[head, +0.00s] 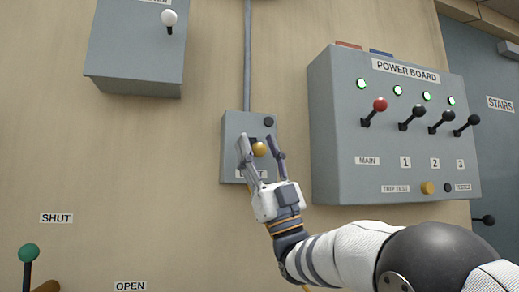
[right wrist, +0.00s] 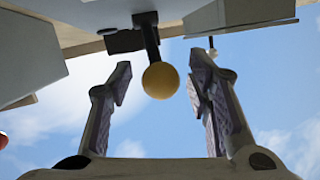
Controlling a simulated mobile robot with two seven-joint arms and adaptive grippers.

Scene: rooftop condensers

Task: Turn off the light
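A small grey switch box (head: 232,128) is on the tan wall, with a lever ending in a yellow ball knob (head: 259,150). A label low on the box is mostly hidden by my gripper, so I cannot read it. My right gripper (head: 257,143) is open in front of the box, its fingers on either side of the knob. In the right wrist view the yellow knob (right wrist: 160,80) hangs on a dark stem between the two spread fingers, with a gap on both sides. My left gripper is not in view.
A grey power board (head: 340,125) with a red lever (head: 379,105), several black levers and lit green lamps stands close on the right. A grey box (head: 135,55) with a white-knobbed lever is upper left. A green-knobbed lever (head: 28,253) is lower left, near SHUT and OPEN labels.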

